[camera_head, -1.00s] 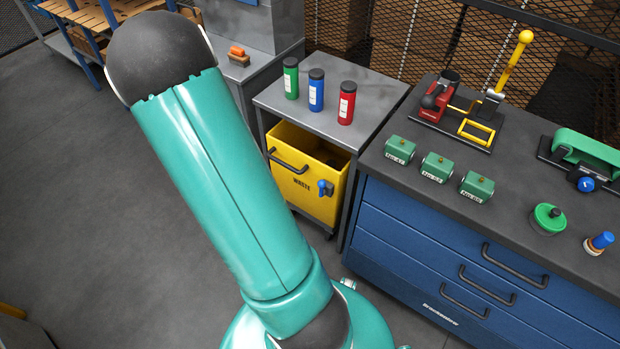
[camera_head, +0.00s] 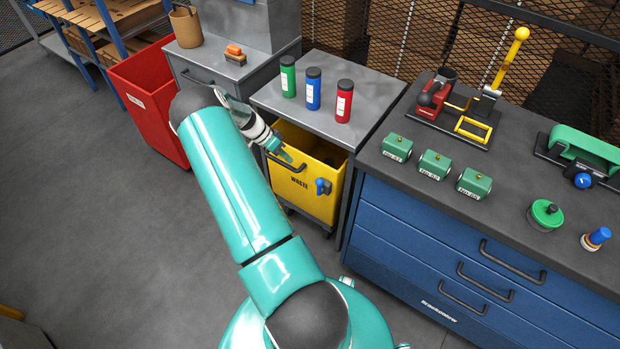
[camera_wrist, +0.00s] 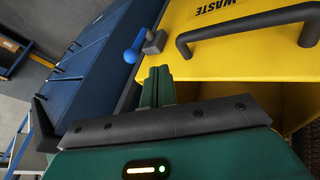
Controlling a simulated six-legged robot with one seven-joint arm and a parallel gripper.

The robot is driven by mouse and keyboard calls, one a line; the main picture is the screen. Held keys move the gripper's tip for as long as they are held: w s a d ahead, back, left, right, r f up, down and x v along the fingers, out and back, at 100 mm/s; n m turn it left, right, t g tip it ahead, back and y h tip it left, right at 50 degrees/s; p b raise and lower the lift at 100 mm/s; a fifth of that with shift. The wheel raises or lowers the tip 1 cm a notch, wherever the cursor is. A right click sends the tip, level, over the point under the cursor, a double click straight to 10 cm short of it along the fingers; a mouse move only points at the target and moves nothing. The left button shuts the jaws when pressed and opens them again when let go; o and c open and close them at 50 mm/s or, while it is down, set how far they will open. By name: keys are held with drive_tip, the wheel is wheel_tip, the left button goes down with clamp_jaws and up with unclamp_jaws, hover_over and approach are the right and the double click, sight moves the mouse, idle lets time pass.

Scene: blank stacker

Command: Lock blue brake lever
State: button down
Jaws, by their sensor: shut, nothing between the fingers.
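The blue brake lever (camera_head: 323,186) is on the front of the yellow waste bin (camera_head: 304,188), at its right side. In the wrist view the blue lever (camera_wrist: 134,47) sticks out from a grey bracket on the bin front (camera_wrist: 215,52). My gripper (camera_head: 287,158) is above the bin's black handle (camera_head: 286,163) in the head view, up and left of the lever. In the wrist view my gripper's green fingers (camera_wrist: 157,82) are together and empty, with their tips just below the bracket in the picture. I cannot tell how far apart they are in depth.
The bin stands under a grey table (camera_head: 318,104) with green, blue and red bottles. A blue drawer cabinet (camera_head: 430,235) stands close on the right. A red bin (camera_head: 148,105) is at the left. The floor (camera_head: 110,240) in front is free.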

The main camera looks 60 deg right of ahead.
sight(320, 187)
drive_tip(key=s+f, duration=0.8)
drive_tip(key=s, duration=0.1)
drive_tip(key=shift+s+d, duration=0.2)
drive_tip(key=shift+s+d, duration=0.1)
idle(0.5)
